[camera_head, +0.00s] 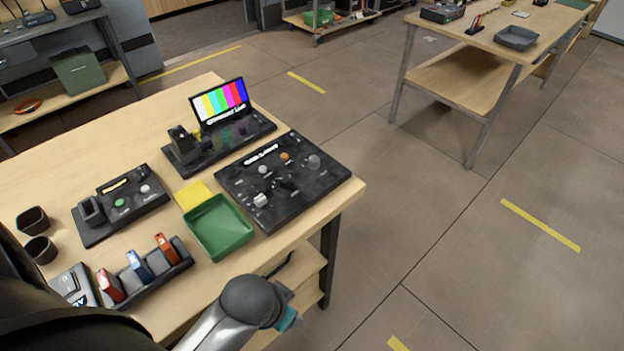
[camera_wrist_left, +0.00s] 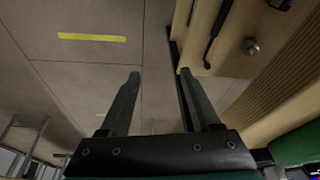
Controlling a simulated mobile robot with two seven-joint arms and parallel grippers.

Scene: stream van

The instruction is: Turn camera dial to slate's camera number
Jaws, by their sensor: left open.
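A black panel (camera_head: 283,181) with several knobs and a white label lies at the table's right edge; it may carry the camera dial (camera_head: 286,186), but its markings are too small to read. A flat grey-and-black item (camera_head: 74,286) at the lower left may be the slate; no number is readable. My left gripper (camera_wrist_left: 159,74) is open and empty in the wrist view, apart from the panel. My right gripper is out of view.
A green tray (camera_head: 220,228), a yellow pad, a rack of coloured cards (camera_head: 148,272), a small console (camera_head: 120,203) and a colour-bar monitor (camera_head: 220,103) crowd the table (camera_head: 130,108). Open floor lies right. A second table (camera_head: 462,75) stands behind.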

